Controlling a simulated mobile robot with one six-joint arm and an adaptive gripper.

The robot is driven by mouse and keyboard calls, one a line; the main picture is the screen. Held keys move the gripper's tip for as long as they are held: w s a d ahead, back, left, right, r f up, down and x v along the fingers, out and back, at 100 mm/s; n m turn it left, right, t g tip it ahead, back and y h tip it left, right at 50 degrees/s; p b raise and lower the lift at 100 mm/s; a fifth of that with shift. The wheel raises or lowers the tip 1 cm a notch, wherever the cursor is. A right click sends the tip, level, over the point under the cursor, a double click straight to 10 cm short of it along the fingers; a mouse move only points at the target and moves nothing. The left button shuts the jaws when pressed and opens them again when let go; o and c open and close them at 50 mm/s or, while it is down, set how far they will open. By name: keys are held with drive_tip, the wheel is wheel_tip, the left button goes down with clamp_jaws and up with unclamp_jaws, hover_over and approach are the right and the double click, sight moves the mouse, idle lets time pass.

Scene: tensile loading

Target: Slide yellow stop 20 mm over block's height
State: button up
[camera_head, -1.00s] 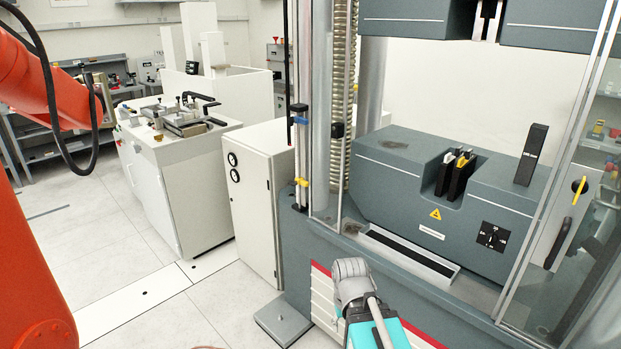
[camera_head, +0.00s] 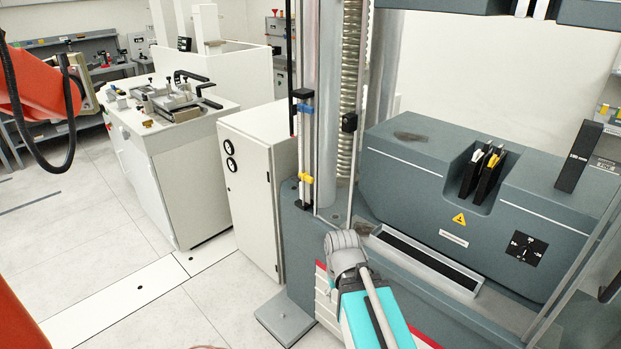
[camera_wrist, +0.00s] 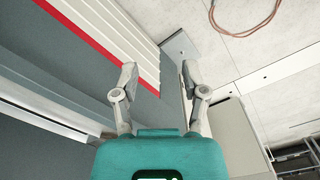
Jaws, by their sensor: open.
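The yellow stop (camera_head: 305,178) sits on a thin vertical rod at the left of the testing machine in the head view. A blue stop (camera_head: 305,108) sits higher on the same rod. A tall dark block (camera_head: 578,155) with small pale lettering, too small to read surely, stands on the machine's right part. My gripper (camera_wrist: 158,68) has two grey fingers spread apart with nothing between them in the wrist view. In the head view its teal and grey parts show low in front of the machine, below and right of the yellow stop and apart from it; the fingers are not clear there.
The grey machine base (camera_head: 400,180) carries black jaws (camera_head: 482,172) in a recess. A column and spindle stand beside the stop rod. A white cabinet (camera_head: 250,190) stands close on the left. A flat foot plate (camera_head: 285,318) lies on the floor. Floor at the left is clear.

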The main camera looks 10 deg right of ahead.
drive_tip(key=shift+o, duration=0.6)
drive_tip(key=w+d+n+t+h+b, duration=0.3)
drive_tip(key=w+t+h+b, duration=0.4)
drive_tip(key=w, duration=1.1)
drive_tip(key=w+a+r+n+t+b, duration=0.1)
drive_tip(key=w+a+r+n+t, duration=0.1)
drive_tip(key=w, duration=0.3)
drive_tip(key=w+a+r+n+t+h+b, duration=0.1)
drive_tip(key=w+a+r+n+t, duration=0.2)
drive_tip(key=w+a+n, duration=0.1)
drive_tip(key=w+a+r+n+t+h+b, duration=0.1)
drive_tip(key=w+a+r+n+t+b, duration=0.1)
drive_tip(key=w, duration=0.5)
drive_tip(key=shift+w+a+r+n+t, duration=0.2)
drive_tip(key=shift+a+r+n+t, duration=0.35)
drive_tip(key=shift+a, duration=0.7)
drive_tip(key=shift+f, duration=0.25)
